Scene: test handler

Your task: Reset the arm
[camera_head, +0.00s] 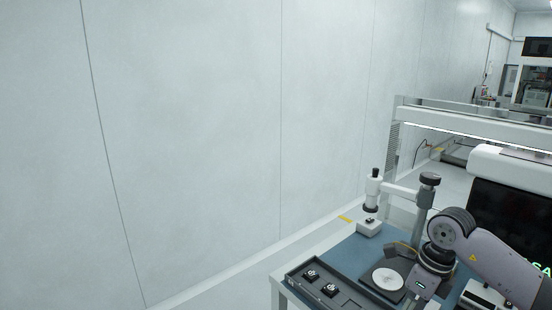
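My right arm (495,262), grey with dark joints, comes in from the lower right and reaches over the workbench. Its wrist (437,262) is bent down beside a dark plate with a white disc. The gripper end is small and dark against the bench, and I cannot make out its fingers or whether it holds anything. My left arm and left gripper are not in view.
The bench has a blue mat (345,258), a dark tray (318,289) with two small black parts, a white disc (388,279), and a microscope-like stand (424,205). A dark screen (515,215) stands at right. A pale wall (200,120) fills the left.

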